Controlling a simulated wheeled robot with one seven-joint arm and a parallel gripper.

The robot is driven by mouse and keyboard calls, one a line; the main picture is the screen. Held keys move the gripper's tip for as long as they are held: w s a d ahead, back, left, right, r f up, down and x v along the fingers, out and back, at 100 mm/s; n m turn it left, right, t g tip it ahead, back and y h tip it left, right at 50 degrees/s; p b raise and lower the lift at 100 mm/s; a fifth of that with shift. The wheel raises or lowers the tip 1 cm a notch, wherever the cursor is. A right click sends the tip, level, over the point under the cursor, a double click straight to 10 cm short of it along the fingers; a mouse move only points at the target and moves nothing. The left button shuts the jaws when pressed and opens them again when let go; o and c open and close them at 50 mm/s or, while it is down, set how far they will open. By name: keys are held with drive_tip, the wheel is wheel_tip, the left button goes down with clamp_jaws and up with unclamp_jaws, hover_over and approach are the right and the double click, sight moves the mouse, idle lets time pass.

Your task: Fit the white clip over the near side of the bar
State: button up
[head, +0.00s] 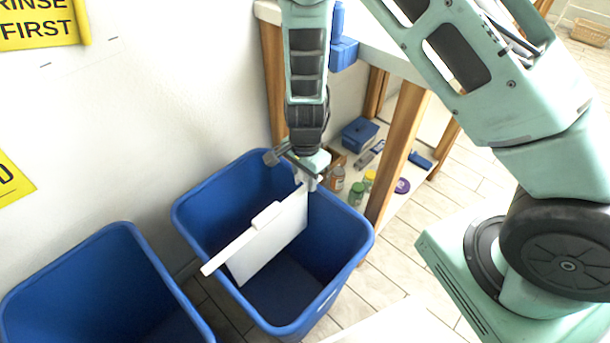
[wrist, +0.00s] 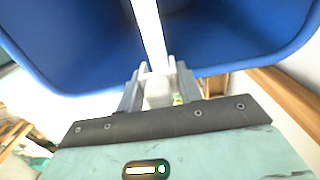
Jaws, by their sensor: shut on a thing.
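A white bar (head: 236,248) runs across the middle blue bin, with a white panel (head: 275,245) hanging below it. A small white block (head: 266,214) sits partway along the bar. My gripper (head: 308,174) is at the bar's upper right end, over the bin's back right rim. It is shut on the white clip (head: 313,184), which mostly hides behind the fingers. In the wrist view the clip (wrist: 158,92) sits between the fingers (wrist: 158,88), and the bar (wrist: 148,35) runs up from it. I cannot tell whether the clip fits around the bar or only meets it.
The blue bin (head: 345,262) holding the panel stands beside another blue bin (head: 140,270) at lower left. A wooden-legged table (head: 398,150) stands close on the right, with jars and blue boxes on its lower shelf. A white wall lies behind on the left.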

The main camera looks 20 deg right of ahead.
drive_tip(key=shift+f, duration=0.1)
drive_tip(key=shift+f+b, duration=0.45)
drive_tip(key=shift+f, duration=0.3)
drive_tip(key=shift+p, duration=0.5)
idle(0.6)
drive_tip(key=shift+f+b, duration=0.85)
drive_tip(key=shift+f, duration=0.4)
drive_tip(key=o, duration=1)
drive_tip(key=shift+r, duration=0.1)
drive_tip(key=shift+o, duration=0.2)
drive_tip(key=shift+r, duration=0.1)
wheel_tip(320, 180, up, 17)
drive_tip(key=p, duration=0.5)
drive_tip(key=shift+r, duration=0.1)
